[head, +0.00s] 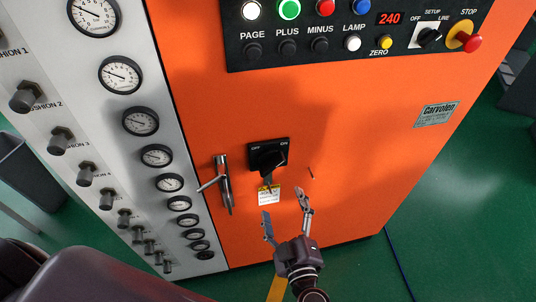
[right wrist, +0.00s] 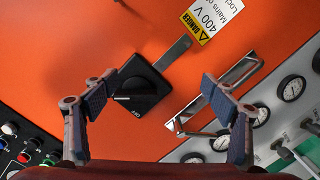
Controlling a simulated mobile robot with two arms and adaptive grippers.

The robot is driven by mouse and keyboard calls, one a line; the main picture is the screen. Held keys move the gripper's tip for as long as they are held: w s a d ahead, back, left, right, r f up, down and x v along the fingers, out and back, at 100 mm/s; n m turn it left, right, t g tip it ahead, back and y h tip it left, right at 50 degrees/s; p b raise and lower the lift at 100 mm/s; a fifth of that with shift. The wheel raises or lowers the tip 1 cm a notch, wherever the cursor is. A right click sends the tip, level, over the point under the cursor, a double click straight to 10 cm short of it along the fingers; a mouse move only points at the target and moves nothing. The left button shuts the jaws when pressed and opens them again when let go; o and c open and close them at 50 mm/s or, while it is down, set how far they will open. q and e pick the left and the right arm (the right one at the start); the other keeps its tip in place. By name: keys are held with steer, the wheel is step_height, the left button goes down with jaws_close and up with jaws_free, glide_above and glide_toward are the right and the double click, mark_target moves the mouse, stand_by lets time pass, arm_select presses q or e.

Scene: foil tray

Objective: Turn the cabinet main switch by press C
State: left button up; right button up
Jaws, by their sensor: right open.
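The main switch (head: 268,157) is a black rotary knob on a square black plate, marked OFF and ON, on the orange cabinet (head: 350,190) front. In the head view its pointer is turned toward the ON side. In the right wrist view the switch (right wrist: 142,88) lies between the fingers, nearer the left one. A yellow and white danger tag (head: 269,195) hangs below it and also shows in the right wrist view (right wrist: 213,18). My right gripper (head: 286,206) is open and empty, below the switch in the head view, with no visible contact. My left gripper is out of view.
A metal door handle (head: 223,185) is just left of the switch. Pressure gauges (head: 141,121) and knobs line the white panel further left. A black button panel (head: 350,30) is above. Green floor (head: 455,200) is open at right.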

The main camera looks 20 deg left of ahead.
steer(key=y, duration=0.1)
glide_toward(273, 169)
steer(key=x, duration=0.3)
steer(key=shift+w+a+n+t+p, duration=0.3)
steer(key=shift+w+n+t+p, duration=0.15)
steer(key=shift+w, duration=0.25)
steer(key=p+x, duration=0.1)
steer(key=x, duration=0.5)
steer(key=shift+s+a+f, duration=0.1)
steer(key=shift+a, duration=0.15)
steer(key=shift+c, duration=0.2)
steer(key=c, duration=1.1)
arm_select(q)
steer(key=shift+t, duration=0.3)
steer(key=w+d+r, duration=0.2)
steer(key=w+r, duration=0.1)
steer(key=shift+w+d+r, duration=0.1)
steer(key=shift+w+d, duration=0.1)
arm_select(e)
steer(key=shift+f, duration=0.1)
